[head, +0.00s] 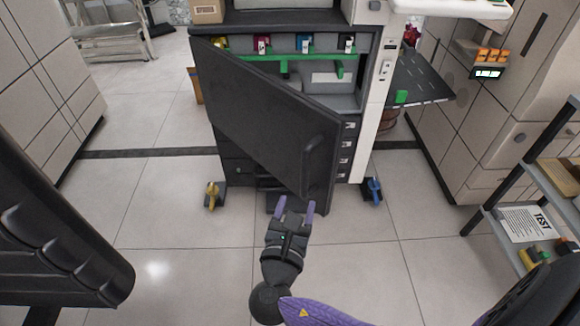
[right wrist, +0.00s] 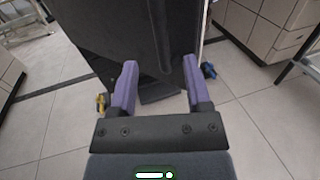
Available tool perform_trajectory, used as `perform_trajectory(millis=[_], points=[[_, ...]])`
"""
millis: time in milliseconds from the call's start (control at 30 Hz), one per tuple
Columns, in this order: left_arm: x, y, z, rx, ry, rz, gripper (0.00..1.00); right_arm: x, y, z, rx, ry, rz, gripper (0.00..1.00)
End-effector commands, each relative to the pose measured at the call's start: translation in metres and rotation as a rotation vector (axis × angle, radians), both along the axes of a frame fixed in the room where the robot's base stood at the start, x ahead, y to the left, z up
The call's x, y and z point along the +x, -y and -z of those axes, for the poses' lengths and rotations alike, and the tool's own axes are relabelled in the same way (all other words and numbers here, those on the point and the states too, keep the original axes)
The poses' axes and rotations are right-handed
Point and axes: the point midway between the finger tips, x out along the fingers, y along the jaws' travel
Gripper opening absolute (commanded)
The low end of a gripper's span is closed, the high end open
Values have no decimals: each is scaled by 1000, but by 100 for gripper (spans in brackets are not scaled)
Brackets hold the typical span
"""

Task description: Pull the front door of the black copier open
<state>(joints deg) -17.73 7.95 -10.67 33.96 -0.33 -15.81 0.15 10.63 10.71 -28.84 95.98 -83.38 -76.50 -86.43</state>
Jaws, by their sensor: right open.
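The black copier (head: 350,95) stands ahead in the head view. Its dark front door (head: 265,115) is swung partly open, hinged at the left, with its free right edge toward me. The toner bay shows above and behind it. A vertical handle (head: 307,150) is near the door's right edge. The door also fills the upper middle of the right wrist view (right wrist: 125,45). My right gripper (head: 296,205) is open and empty, with its purple fingers just below and in front of the door's lower right part. I cannot tell whether a finger touches the door. My left gripper is out of view.
A yellow caster lock (head: 212,194) and a blue one (head: 373,190) sit on the floor beside the copier. A shelf rack (head: 530,180) stands at the right, and cabinets stand on both sides. The tiled floor before the copier is clear.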

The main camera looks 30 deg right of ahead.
Motion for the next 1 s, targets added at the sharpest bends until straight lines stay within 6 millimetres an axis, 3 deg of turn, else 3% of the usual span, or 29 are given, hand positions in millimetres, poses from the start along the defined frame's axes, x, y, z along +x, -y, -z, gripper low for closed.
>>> perform_trajectory(millis=[433, 800, 1000], points=[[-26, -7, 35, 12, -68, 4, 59, 59, 62, 4, -6, 0, 1, 62], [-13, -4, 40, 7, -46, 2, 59, 67, 71, -2, -4, 2, 0, 62], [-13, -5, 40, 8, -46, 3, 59, 67, 71, -1, -4, 2, 0, 20]])
